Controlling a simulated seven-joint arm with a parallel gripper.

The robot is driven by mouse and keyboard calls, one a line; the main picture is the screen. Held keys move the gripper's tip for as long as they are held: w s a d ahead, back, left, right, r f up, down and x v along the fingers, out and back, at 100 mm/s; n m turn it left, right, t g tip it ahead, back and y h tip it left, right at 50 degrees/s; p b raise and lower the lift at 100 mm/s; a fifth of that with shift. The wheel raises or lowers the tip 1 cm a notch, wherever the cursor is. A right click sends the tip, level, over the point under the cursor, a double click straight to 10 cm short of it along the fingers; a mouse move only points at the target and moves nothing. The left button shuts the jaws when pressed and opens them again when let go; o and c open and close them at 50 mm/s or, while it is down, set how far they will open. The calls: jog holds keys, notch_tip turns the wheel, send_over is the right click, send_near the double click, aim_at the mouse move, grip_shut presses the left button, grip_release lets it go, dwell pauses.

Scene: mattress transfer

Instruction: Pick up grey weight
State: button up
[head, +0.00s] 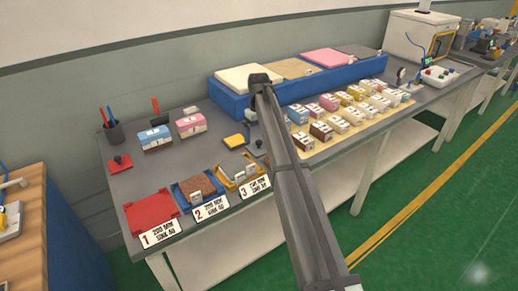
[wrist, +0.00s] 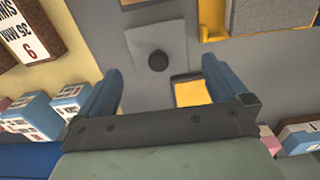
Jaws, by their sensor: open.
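The grey weight (wrist: 172,42) is a flat square plate with a round black knob, lying on the grey table. In the head view it shows only partly, beside my arm (head: 290,190). My gripper (wrist: 161,66) is open, its two blue fingers spread apart on either side of the knob in the wrist view. Nothing is held between them. How high the fingers are above the weight is hard to tell.
A yellow block (wrist: 192,93) lies close by the right finger. A yellow tray (head: 254,187) with a grey pad stands near, beside a blue tray (head: 183,202) and a red tray (head: 150,211). Several small boxes (head: 328,102) fill the right side. A long blue bin (head: 235,105) lines the back.

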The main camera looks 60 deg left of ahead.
aim_at(259, 141)
jog(key=shift+w+a+f, duration=0.1)
jog(key=shift+a+f, duration=0.05)
jog(key=shift+f, duration=2.6)
jog(key=shift+c, duration=0.3)
jog(key=shift+r, duration=0.1)
jog(key=c, duration=1.1)
jog(key=shift+c, duration=0.2)
